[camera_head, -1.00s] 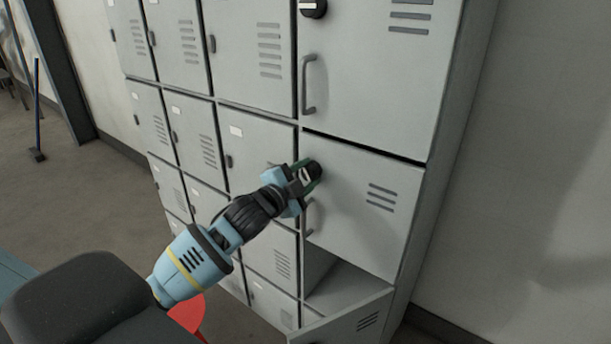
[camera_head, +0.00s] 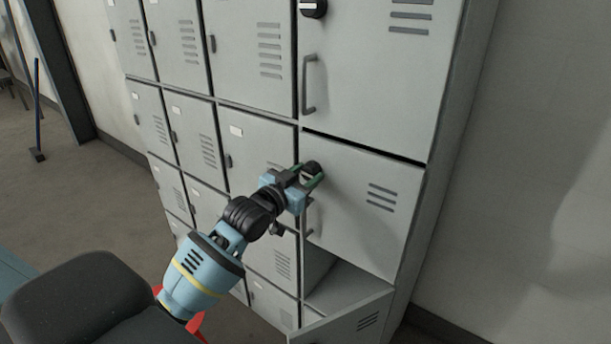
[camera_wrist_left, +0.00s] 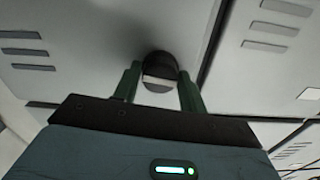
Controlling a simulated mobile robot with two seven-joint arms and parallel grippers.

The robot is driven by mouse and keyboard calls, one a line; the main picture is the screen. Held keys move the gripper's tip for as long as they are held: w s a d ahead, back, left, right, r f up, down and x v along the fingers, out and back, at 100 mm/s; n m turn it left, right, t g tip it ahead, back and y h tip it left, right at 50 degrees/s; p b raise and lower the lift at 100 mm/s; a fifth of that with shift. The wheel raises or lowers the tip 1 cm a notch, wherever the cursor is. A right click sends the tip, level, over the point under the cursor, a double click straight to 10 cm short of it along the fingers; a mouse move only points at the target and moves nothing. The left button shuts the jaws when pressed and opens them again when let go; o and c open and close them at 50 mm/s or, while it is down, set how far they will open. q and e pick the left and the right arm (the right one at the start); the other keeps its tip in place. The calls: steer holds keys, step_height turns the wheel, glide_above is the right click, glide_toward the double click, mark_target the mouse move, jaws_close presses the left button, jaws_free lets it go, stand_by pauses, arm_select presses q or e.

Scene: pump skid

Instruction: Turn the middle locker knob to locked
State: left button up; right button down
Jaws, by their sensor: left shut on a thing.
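The middle locker door (camera_head: 360,205) is closed in the right column of the head view, with a round black knob (camera_head: 313,167) near its upper left corner. My left gripper (camera_head: 308,174) is shut on this knob, its green fingers on either side. In the left wrist view the knob (camera_wrist_left: 158,68) sits between the two fingertips (camera_wrist_left: 159,80), and a pale bar shows across its face. The fingers and hand partly cover the knob in the head view. No lock marking is readable. My right gripper is not in view.
The upper locker door (camera_head: 375,80) is closed and has its own black knob (camera_head: 313,8) and a bar handle (camera_head: 309,85). Below, the bottom locker door (camera_head: 345,322) stands open, sticking out. Narrower closed lockers (camera_head: 245,55) are to the left. Floor on the far left is mostly clear.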

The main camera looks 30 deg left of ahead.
arm_select(q)
steer(key=shift+n, duration=0.9)
steer(key=o, duration=1)
steer(key=shift+s+a, duration=0.15)
steer(key=shift+s, duration=1.8)
steer(key=shift+s+a, duration=0.15)
steer(key=shift+s, duration=1.8)
steer(key=shift+f, duration=0.1)
